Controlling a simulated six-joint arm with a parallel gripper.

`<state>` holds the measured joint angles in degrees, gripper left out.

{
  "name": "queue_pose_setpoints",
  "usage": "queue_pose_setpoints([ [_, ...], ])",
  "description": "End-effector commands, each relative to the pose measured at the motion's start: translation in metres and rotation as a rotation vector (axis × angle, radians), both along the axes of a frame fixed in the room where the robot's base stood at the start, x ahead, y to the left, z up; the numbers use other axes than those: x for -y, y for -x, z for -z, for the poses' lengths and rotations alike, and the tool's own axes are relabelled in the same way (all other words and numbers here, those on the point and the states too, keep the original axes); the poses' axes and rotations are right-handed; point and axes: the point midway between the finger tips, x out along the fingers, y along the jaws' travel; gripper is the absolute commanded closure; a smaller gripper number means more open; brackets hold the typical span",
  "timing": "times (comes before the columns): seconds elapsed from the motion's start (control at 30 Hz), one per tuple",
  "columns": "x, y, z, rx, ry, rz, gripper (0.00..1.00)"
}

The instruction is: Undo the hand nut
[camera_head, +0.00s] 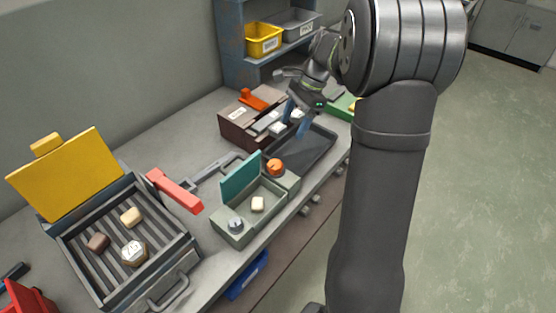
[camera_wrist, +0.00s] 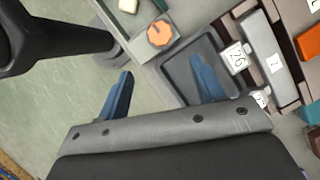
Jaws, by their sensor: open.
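An orange many-sided knob, which looks like the hand nut (camera_head: 275,167), sits on the right part of a grey-green box (camera_head: 232,240). In the wrist view the hand nut (camera_wrist: 160,33) lies beyond and between my fingertips, apart from them. My gripper (camera_head: 296,117) has blue fingers and hangs over the back of a dark tray (camera_head: 318,150), behind and right of the knob. In the wrist view my gripper (camera_wrist: 161,68) is open, with nothing between its fingers. The box has a raised teal lid (camera_head: 240,177), a cream block (camera_head: 257,204) and a grey knob (camera_head: 236,224).
A brown case (camera_head: 232,130) with an orange handle stands behind the tray. A red-handled clamp or lever (camera_head: 174,191) lies left of the box. A heater with a raised yellow lid (camera_head: 68,175) holds several blocks on its slats. A shelf with bins (camera_head: 264,39) stands behind.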

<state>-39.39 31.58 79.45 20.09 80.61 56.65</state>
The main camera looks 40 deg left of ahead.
Motion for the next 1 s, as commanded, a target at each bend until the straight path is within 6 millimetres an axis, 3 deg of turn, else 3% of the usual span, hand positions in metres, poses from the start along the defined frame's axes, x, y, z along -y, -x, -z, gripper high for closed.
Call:
queue_pose_setpoints([
  [0.3, -0.011, 0.026, 0.067, -0.002, 0.003, -0.004, 0.38],
  [0.6, -0.019, 0.045, 0.116, -0.001, 0.002, -0.002, 0.38],
  [1.0, -0.021, 0.05, 0.131, 0.002, 0.001, -0.002, 0.38],
])
